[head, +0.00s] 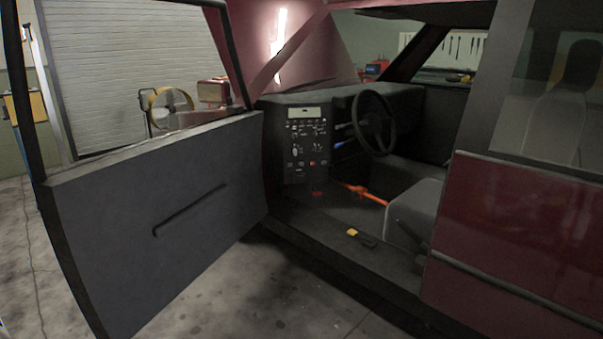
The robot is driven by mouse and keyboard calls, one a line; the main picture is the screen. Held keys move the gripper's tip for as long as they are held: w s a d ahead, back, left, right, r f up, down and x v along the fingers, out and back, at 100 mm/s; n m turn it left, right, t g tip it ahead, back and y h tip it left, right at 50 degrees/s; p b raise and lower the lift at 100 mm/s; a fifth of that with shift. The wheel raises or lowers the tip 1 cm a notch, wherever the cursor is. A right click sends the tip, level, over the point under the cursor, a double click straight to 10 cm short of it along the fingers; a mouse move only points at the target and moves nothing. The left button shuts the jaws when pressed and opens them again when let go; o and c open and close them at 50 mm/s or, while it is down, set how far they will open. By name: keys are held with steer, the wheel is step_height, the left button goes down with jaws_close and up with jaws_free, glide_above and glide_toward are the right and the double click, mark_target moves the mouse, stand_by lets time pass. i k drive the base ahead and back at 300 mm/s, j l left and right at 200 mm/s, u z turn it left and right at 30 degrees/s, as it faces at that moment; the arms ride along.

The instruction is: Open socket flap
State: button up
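A dark control panel (308,142) with a small pale display, several switches and knobs stands at the front of the open car cabin. I cannot make out a socket flap for certain; the small parts on the panel are too small to tell apart. A small red part (317,193) shows just below the panel. My gripper is not in view.
The open car door (160,220) fills the left, with a gap of bare floor (265,295) between it and the sill. Inside are a steering wheel (374,122), an orange-red lever-like bar (364,193), a seat (413,212) and a yellow-and-black item (353,233) near the sill.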

mark_target(296, 177)
steer(key=i+j+z, duration=0.3)
steer(key=i, duration=0.7)
steer(key=i+j+z, duration=0.25)
steer(key=i+j, duration=0.5)
steer(key=i, duration=0.2)
steer(key=i+j+z, duration=0.3)
steer(key=i+j, duration=0.5)
steer(key=i, duration=0.1)
